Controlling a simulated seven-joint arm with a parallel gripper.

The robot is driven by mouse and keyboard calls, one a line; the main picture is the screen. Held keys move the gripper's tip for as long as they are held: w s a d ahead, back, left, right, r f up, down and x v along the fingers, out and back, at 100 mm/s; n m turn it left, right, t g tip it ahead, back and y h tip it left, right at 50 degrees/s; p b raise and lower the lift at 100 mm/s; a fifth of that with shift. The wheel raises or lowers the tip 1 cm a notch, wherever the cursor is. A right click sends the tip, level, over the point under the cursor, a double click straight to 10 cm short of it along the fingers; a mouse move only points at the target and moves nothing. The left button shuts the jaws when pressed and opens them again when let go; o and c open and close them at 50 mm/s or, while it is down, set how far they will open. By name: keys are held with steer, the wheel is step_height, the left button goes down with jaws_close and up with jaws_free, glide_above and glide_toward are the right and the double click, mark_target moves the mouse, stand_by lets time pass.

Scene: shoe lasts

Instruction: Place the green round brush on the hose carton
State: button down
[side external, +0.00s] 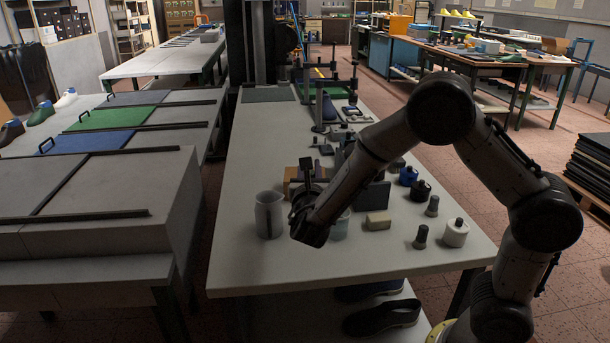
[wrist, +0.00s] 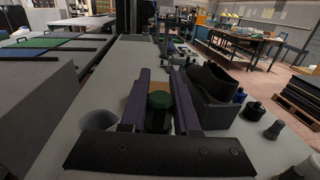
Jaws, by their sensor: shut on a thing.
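My gripper (wrist: 160,85) is shut on the green round brush (wrist: 159,101), which shows between its two long fingers in the wrist view. A brown box face (wrist: 157,87), seemingly the hose carton, lies just beyond the brush between the fingers. In the side view my gripper (side external: 305,178) is low over the table, in front of the brown carton (side external: 290,178), which it partly hides. The brush cannot be made out there. I cannot tell whether the brush touches the carton.
A translucent jar (side external: 268,214) stands left of my gripper, and another (side external: 340,226) partly behind it. A beige block (side external: 378,221), a white bottle (side external: 455,233) and dark bottles stand to the right. A dark shoe-like form (wrist: 216,80) is close right of the fingers. The front-left table is clear.

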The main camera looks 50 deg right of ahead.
steer(key=w+d+r+m+g+h, duration=0.1)
steer(key=d+r+g, duration=0.1)
steer(key=d, duration=0.6)
steer(key=w+d+r+m+g+h, duration=0.1)
steer(key=d+r+m+g, duration=0.1)
steer(key=d, duration=0.6)
steer(key=w+d+f, duration=0.2)
steer(key=w+f, duration=0.1)
steer(key=w, duration=0.1)
steer(key=w+d+f, duration=0.2)
steer(key=w+f, duration=0.1)
steer(key=w+d+f, duration=0.2)
steer(key=w+f, duration=0.1)
steer(key=w, duration=0.1)
steer(key=shift+w+d+f, duration=0.3)
steer(key=shift+w, duration=0.05)
steer(key=shift+w+f, duration=0.15)
steer(key=shift+f, duration=0.05)
steer(key=shift+d+f, duration=0.1)
steer(key=shift+f, duration=1.45)
steer(key=shift+f, duration=0.1)
steer(key=c, duration=0.6)
jaws_free()
steer(key=shift+c, duration=0.2)
